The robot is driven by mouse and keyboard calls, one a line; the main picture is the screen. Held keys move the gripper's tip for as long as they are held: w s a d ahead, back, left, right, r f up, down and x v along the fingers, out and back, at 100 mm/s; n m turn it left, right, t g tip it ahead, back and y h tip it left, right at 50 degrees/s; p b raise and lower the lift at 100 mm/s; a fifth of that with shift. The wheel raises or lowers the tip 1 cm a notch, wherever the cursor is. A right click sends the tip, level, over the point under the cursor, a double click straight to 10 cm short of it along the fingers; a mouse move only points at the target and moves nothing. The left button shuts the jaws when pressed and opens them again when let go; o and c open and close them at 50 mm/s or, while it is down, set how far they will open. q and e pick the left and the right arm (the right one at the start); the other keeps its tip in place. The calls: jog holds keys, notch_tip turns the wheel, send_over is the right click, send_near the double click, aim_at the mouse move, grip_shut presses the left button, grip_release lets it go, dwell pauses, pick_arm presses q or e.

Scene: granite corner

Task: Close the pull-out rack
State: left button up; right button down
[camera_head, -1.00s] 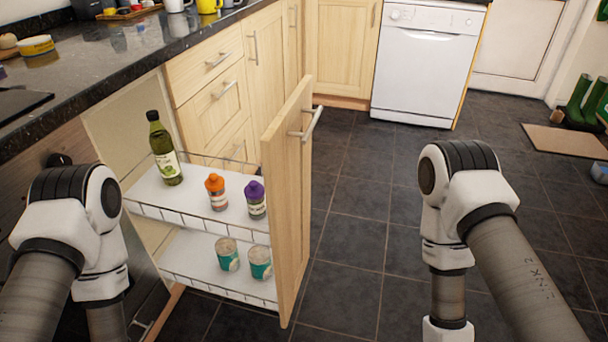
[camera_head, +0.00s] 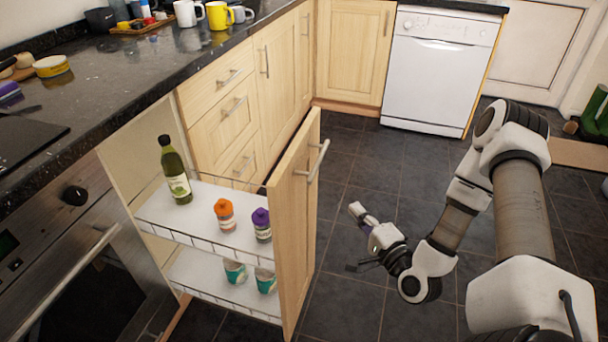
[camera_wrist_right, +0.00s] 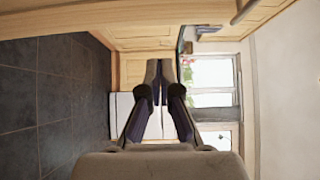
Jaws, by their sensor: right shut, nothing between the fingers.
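The pull-out rack stands out from the counter, with its wooden front panel (camera_head: 296,230) well clear of the cabinet faces. A metal bar handle (camera_head: 318,160) is on the panel's outer face. The upper shelf (camera_head: 155,212) holds a dark green bottle (camera_head: 175,172), an orange-capped jar (camera_head: 224,215) and a purple-capped jar (camera_head: 262,225). The lower shelf (camera_head: 205,280) holds two teal cans (camera_head: 235,271). My right gripper (camera_head: 359,212) is shut and empty, right of the panel and apart from it. In the right wrist view its fingers (camera_wrist_right: 160,72) are together. My left gripper is out of view.
An oven (camera_head: 75,260) is left of the rack, under a dark granite counter (camera_head: 120,80) with mugs and small items. Drawers and cabinets (camera_head: 225,120) lie behind the rack. A white dishwasher (camera_head: 437,70) stands at the back. The dark tiled floor (camera_head: 350,300) beside the panel is clear.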

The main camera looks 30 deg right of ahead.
jog(key=w+a+b, duration=0.2)
jog(key=w, duration=1.1)
jog(key=shift+w+a+f+b, duration=0.1)
jog(key=shift+b, duration=0.25)
